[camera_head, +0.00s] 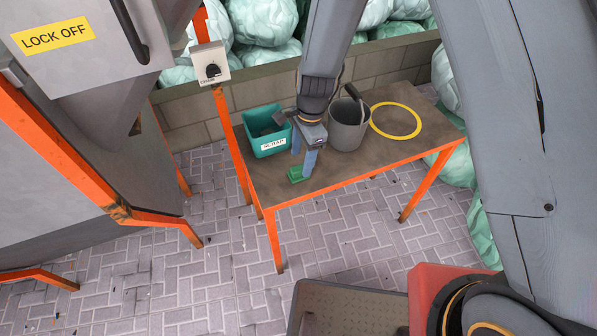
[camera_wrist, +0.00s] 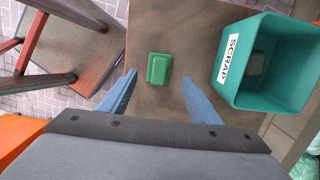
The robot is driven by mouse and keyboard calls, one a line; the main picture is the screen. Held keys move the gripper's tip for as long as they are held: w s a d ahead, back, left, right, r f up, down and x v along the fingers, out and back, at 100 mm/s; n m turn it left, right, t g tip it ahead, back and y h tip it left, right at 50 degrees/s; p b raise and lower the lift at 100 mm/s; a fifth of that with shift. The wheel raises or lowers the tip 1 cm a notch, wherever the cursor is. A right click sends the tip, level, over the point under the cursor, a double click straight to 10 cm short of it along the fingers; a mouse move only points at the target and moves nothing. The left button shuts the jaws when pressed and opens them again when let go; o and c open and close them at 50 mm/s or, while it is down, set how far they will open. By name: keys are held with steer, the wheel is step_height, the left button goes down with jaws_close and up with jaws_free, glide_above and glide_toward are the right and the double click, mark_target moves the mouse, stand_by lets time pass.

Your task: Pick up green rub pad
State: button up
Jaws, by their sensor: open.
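The green rub pad (camera_head: 296,174) lies on the brown table top (camera_head: 240,158), near its front left edge. In the wrist view the green rub pad (camera_wrist: 159,68) sits ahead of and between the two blue fingers. My gripper (camera_head: 303,160) points down over the table beside the pad, and one finger partly overlaps the pad in the head view. In the wrist view my gripper (camera_wrist: 154,88) has its fingers wide apart with nothing between the tips. I cannot tell its exact height above the table.
A teal scrap bin (camera_head: 268,130) stands left of my gripper; in the wrist view the bin (camera_wrist: 268,92) is close to the right finger. A grey bucket (camera_head: 347,128) and a yellow ring (camera_head: 396,120) are on the table's right. A cabinet (camera_head: 80,75) stands left.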

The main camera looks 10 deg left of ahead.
mark_target(299, 168)
steer(key=f, duration=0.1)
steer(key=f+p, duration=0.1)
steer(key=f, duration=0.1)
steer(key=shift+s+a+f, duration=0.35)
steer(key=shift+s+f, duration=0.05)
steer(key=shift+a+f+p, duration=0.1)
steer(key=shift+f+p, duration=0.25)
steer(key=shift+f, duration=0.1)
steer(key=c, duration=1.1)
